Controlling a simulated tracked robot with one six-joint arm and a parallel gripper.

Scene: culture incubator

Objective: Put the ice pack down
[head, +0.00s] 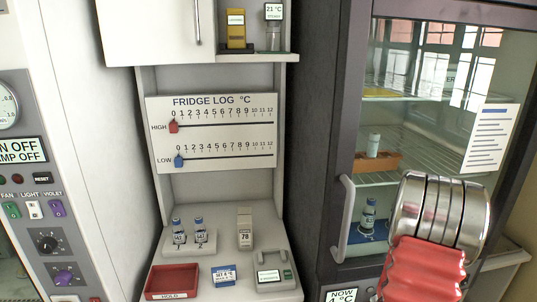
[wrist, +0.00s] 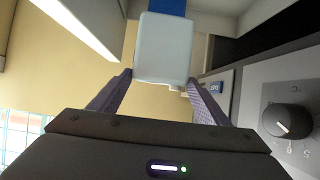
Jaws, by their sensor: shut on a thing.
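My gripper (wrist: 160,82) is shut on a pale, rounded block, the ice pack (wrist: 164,48), in the wrist view. One finger lies on each side of it, and the block stands out beyond the fingertips. A blue strip shows past its top edge; I cannot tell whether it belongs to the block. My gripper and the ice pack do not show in the head view.
The glass-fronted fridge (head: 350,150) stands right, a control panel (head: 42,180) left. A dark knob (wrist: 288,120) is near my gripper.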

